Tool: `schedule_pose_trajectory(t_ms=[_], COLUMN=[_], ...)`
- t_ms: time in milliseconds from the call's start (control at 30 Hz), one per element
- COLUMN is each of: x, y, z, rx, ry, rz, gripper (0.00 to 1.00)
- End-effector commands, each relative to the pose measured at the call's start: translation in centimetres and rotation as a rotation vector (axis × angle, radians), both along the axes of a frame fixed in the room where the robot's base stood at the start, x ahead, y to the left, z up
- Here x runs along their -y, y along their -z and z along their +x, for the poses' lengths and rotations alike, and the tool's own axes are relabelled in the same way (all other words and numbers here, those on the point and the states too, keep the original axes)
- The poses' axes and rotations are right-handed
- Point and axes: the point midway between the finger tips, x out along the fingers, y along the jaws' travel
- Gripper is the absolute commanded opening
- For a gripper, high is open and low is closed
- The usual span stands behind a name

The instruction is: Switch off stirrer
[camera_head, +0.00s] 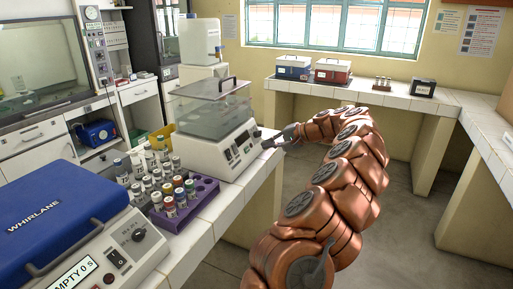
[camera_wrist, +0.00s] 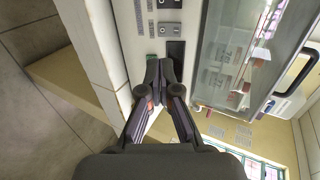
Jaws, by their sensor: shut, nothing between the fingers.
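My gripper (camera_head: 268,143) is shut and empty at the right end of this panel. In the wrist view, my gripper (camera_wrist: 160,68) points at the panel (camera_wrist: 119,53), over its lower part. A grey switch plate (camera_wrist: 170,29) and a dark rectangle (camera_wrist: 176,50) lie just beyond the fingertips. A green part (camera_wrist: 154,144) is partly hidden by the fingers. I cannot tell whether the fingertips touch the panel.
A purple rack (camera_head: 203,190) with several capped vials stands left of the unit. A blue-lidded machine (camera_head: 62,215) is at the front left. Blue (camera_head: 294,68) and red (camera_head: 332,71) boxes sit on the back counter. The floor (camera_head: 400,225) between the counters is clear.

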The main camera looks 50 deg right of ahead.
Motion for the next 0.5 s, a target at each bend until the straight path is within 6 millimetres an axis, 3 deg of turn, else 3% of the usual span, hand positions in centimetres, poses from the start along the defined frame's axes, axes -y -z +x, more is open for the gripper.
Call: schedule_pose_trajectory(t_ms=[200,500], x=[0.7,0.8], y=[-0.7,-0.9], z=[-2.0,-2.5], rx=[0.0,0.0], ry=[0.003,0.0], rz=[-0.001,-0.001], gripper=[0.0,0.0])
